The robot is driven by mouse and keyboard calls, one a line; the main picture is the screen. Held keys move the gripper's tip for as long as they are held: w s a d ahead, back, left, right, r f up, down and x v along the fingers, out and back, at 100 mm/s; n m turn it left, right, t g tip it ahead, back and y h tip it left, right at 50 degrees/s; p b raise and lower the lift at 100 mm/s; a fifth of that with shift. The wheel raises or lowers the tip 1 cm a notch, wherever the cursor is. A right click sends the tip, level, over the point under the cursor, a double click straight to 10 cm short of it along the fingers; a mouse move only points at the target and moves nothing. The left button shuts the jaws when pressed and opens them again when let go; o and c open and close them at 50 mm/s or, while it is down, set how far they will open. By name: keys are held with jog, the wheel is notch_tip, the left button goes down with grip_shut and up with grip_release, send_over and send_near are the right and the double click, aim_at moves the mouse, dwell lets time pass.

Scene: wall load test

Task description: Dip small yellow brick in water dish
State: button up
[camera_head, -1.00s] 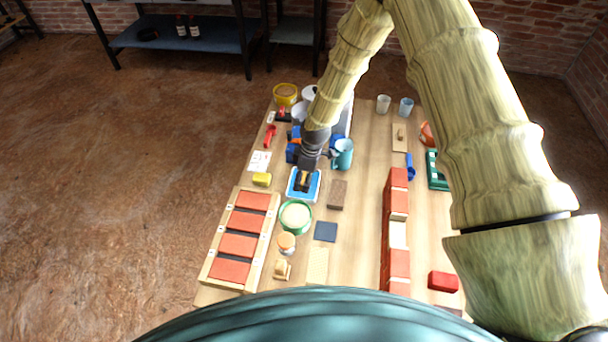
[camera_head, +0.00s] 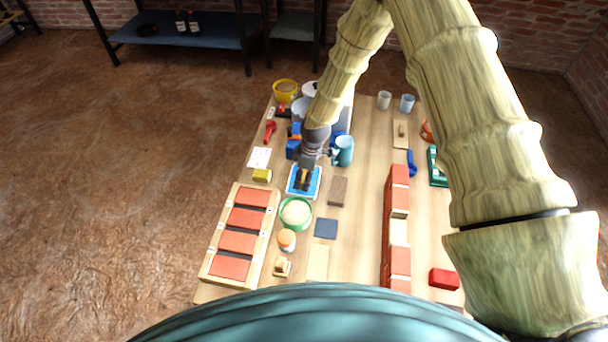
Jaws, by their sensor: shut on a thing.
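The water dish (camera_head: 319,187) is a shallow blue dish with a light rim, on the wooden table left of centre. My gripper (camera_head: 303,180) is over the dish, pointing down. It is shut on a small yellow thing, seemingly the small yellow brick (camera_head: 304,175), which shows only as a yellow patch between the dark fingers. I cannot tell whether the brick touches the water. Another yellow block (camera_head: 262,175) lies on the table just left of the dish.
A teal mug (camera_head: 344,150) stands close behind right of the dish. A brown block (camera_head: 338,191) lies to its right and a green-rimmed bowl (camera_head: 296,213) in front.

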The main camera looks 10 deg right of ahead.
jog(key=shift+f+b, duration=0.3)
jog(key=shift+f, duration=0.25)
dwell(0.7)
dwell(0.4)
jog(key=o, duration=1)
jog(key=shift+r, duration=0.1)
notch_tip(320, 180, up, 12)
jog(key=d, duration=0.1)
jog(key=shift+s+d, duration=0.35)
